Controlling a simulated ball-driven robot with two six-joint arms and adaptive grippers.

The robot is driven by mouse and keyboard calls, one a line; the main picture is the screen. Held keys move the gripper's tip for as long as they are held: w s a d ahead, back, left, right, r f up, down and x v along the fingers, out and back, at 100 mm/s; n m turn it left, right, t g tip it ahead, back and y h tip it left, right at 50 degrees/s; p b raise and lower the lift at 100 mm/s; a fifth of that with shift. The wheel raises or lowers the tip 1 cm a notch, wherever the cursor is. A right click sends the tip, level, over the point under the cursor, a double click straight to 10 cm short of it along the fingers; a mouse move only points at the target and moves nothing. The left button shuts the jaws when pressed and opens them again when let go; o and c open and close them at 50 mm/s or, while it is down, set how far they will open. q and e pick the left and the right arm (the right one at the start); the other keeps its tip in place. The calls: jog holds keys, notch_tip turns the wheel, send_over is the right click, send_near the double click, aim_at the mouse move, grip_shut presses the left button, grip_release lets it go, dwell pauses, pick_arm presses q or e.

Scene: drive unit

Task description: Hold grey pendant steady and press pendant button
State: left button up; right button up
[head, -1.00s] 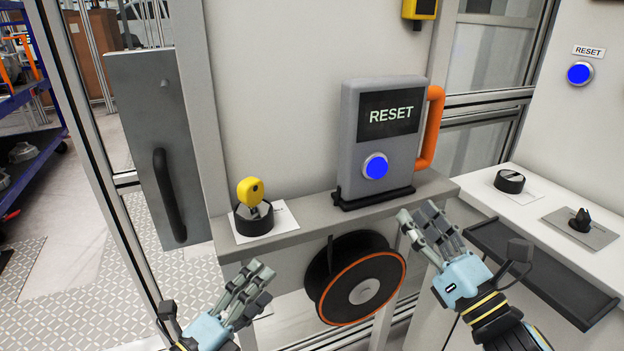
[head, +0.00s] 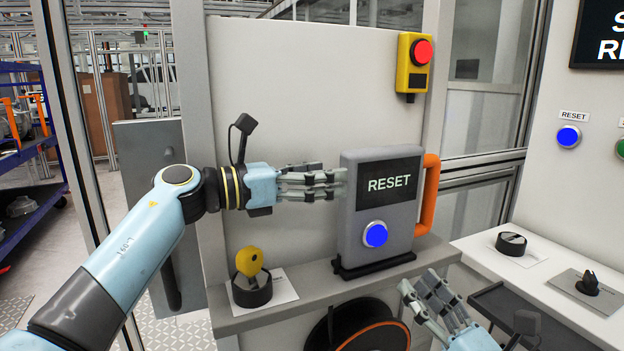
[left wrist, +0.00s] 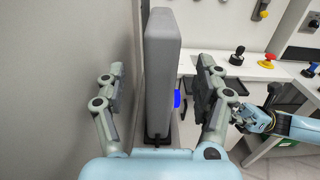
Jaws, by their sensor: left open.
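The grey pendant (head: 350,220) stands upright in its black base on the grey shelf. Its screen reads RESET, its blue button (head: 375,234) is on the front, and an orange handle (head: 428,200) is on its right side. My left gripper (head: 340,183) reaches in at the pendant's left edge. In the left wrist view the pendant (left wrist: 161,75) stands edge-on between the open fingers of my left gripper (left wrist: 160,95), with gaps on both sides. My right gripper (head: 430,290) is below and right of the pendant, by the shelf's front edge, touching nothing visible; its fingers look spread.
A yellow key switch (head: 250,265) stands on the shelf (head: 310,287) left of the pendant. A cable reel (head: 360,328) hangs below. A yellow box with a red button (head: 412,65) is on the wall above. A white counter (head: 535,260) with knobs is at the right.

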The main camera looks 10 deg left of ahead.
aim_at(369, 170)
pick_arm(q)
jog(key=x, duration=0.9)
jog(key=shift+d, duration=0.2)
jog(key=shift+c, duration=0.2)
grip_shut()
